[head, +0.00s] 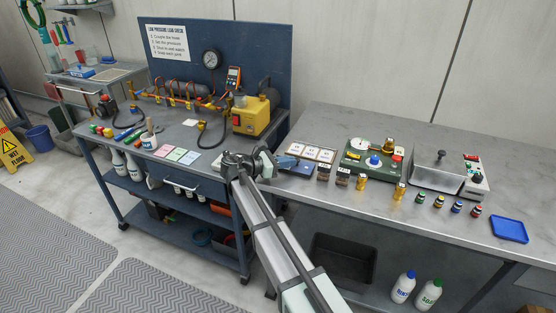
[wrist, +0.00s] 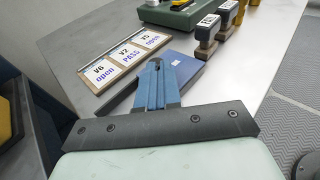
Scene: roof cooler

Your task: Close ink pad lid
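The ink pad (head: 296,166) is a flat dark blue box at the left end of the right bench, beside a row of cards. In the wrist view the ink pad (wrist: 186,70) shows a flat dark blue top and a small pale mark near its right edge. The front part is hidden behind my fingers. My gripper (wrist: 157,66) has its blue fingers together, with nothing visible between them, and they overlap the pad in the picture. I cannot tell whether they touch it. In the head view my gripper (head: 266,160) is just left of the pad. The lid's exact angle is unclear.
A card holder (wrist: 124,60) lies beside the pad. Stamps (wrist: 207,35) stand on its other side, near the bench edge. A green device (head: 372,160) stands farther right. The left bench holds a yellow pump (head: 251,116). Open bench surface lies behind the cards.

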